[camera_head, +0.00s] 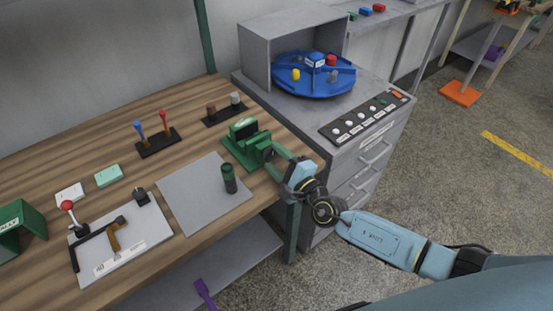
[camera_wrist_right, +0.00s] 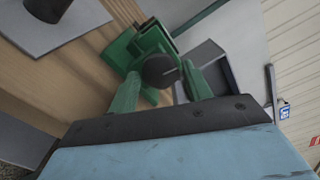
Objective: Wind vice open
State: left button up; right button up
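The green vice (camera_head: 245,143) stands at the right end of the wooden bench. In the right wrist view the vice (camera_wrist_right: 150,42) is straight ahead, with a dark round knob (camera_wrist_right: 160,71) at its near end. My right gripper (camera_head: 277,160) reaches in from the right at the bench edge, at the knob's end of the vice. In the wrist view the two green fingers of my right gripper (camera_wrist_right: 161,90) stand apart on either side of the knob, with gaps visible, so it is open. Whether the knob lies fully between the fingertips is hard to tell. My left gripper is not in view.
A grey mat (camera_head: 190,205) with a dark green cylinder (camera_head: 229,179) lies left of the vice. Peg blocks and a lever board (camera_head: 152,230) stand farther left. A grey cabinet (camera_head: 345,165) with a blue turntable (camera_head: 310,82) adjoins the bench.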

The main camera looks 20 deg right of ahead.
jog(key=shift+o, duration=1.2)
jog(key=v, duration=1.3)
jog(key=shift+s, duration=0.2)
